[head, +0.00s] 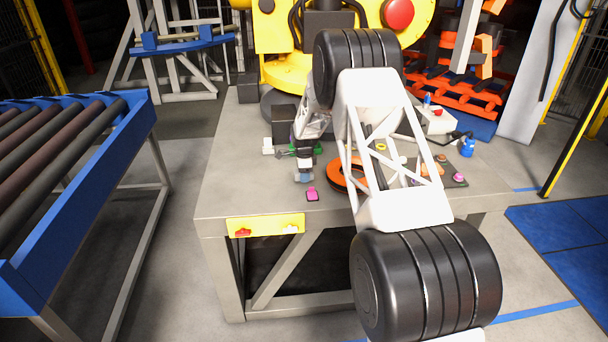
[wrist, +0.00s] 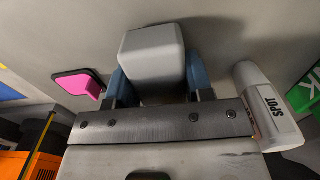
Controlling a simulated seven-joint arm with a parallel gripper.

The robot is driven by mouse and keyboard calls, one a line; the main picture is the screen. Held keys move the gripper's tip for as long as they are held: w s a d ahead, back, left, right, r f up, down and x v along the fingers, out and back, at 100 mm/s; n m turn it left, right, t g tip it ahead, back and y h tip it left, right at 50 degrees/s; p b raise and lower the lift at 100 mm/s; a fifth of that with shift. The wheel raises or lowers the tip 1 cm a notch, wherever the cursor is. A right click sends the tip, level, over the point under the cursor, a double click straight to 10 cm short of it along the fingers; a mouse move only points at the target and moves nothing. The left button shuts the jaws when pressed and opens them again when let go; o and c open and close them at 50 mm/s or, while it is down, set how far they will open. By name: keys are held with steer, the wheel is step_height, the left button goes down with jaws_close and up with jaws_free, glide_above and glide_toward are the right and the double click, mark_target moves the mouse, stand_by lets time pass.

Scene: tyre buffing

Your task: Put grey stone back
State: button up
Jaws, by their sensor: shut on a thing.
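My gripper (head: 304,178) is low over the front part of the grey workbench (head: 232,190), left of the orange ring. In the wrist view its blue fingers (wrist: 153,85) are shut on the grey stone (wrist: 152,52), a light grey block with rounded edges. The stone is held between the fingers, with the bench surface behind it. Whether it touches the bench I cannot tell. In the head view the stone is too small and covered to make out clearly.
A pink block (head: 312,194) on a dark pad lies close beside the gripper; it also shows in the wrist view (wrist: 88,86). An orange ring (head: 338,178) lies nearby.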

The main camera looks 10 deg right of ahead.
steer(key=shift+f, duration=0.35)
stand_by(0.3)
steer(key=o, duration=0.8)
steer(key=shift+o, duration=0.4)
steer(key=o, duration=0.5)
steer(key=shift+r, duration=0.15)
steer(key=shift+r, duration=3.85)
